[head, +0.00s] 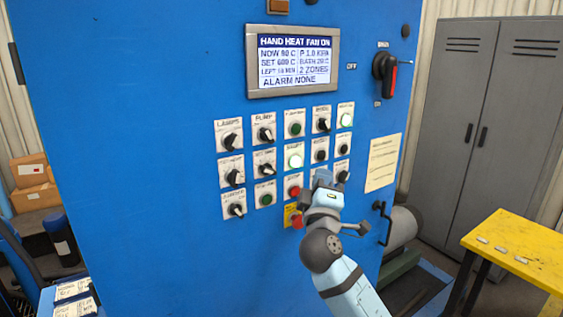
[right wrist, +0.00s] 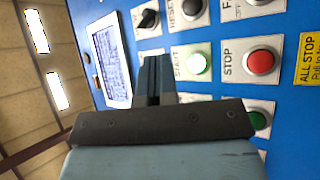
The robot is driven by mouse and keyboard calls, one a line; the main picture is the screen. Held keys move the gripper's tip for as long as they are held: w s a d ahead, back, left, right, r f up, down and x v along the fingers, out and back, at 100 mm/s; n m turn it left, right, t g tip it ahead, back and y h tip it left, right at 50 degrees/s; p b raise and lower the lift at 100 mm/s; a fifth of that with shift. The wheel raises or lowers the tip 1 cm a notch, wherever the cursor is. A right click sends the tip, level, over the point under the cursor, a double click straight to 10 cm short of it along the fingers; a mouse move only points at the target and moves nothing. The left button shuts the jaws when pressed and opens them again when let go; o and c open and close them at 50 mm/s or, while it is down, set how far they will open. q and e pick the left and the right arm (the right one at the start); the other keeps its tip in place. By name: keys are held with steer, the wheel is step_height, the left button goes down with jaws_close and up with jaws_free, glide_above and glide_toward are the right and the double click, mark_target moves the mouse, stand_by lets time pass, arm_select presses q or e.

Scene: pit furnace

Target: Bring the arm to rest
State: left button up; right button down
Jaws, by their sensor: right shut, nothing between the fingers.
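My right arm (head: 348,283) reaches up from the bottom of the head view to the blue control cabinet. My right gripper (head: 323,178) is shut and empty, in front of the lower right part of the button panel. It hides part of the controls there. In the right wrist view its closed fingers (right wrist: 154,78) point at the panel, near the lit START button (right wrist: 198,64) and the red STOP button (right wrist: 260,62). I cannot tell whether the fingertips touch the panel. My left gripper is not in view.
The cabinet (head: 130,130) carries a screen (head: 293,60) reading "ALARM NONE", rows of knobs and buttons, and a red-handled switch (head: 385,75). A door handle (head: 382,222) juts out right of my gripper. A yellow table (head: 515,250) and grey lockers (head: 480,120) stand at right.

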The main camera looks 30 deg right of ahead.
steer(key=s+a+f+g+y, duration=0.1)
steer(key=a+f+y, duration=0.2)
steer(key=f, duration=0.6)
steer(key=s+a+f+n+g+y, duration=0.15)
steer(key=f+y, duration=0.25)
steer(key=f, duration=0.4)
steer(key=s+a+f+y, duration=0.2)
steer(key=a+f+y, duration=0.1)
steer(key=f, duration=0.6)
steer(key=s+a+f+m+g+y, duration=0.2)
steer(key=s+a+f, duration=0.3)
steer(key=s+f, duration=0.5)
steer(key=s+a+f+m+g+y+p, duration=0.1)
steer(key=s+a+f+m+g+y, duration=0.2)
steer(key=s+f, duration=0.7)
steer(key=shift+s+a+m+y, duration=0.15)
steer(key=shift+a+m+y, duration=0.2)
steer(key=shift+a+y, duration=0.45)
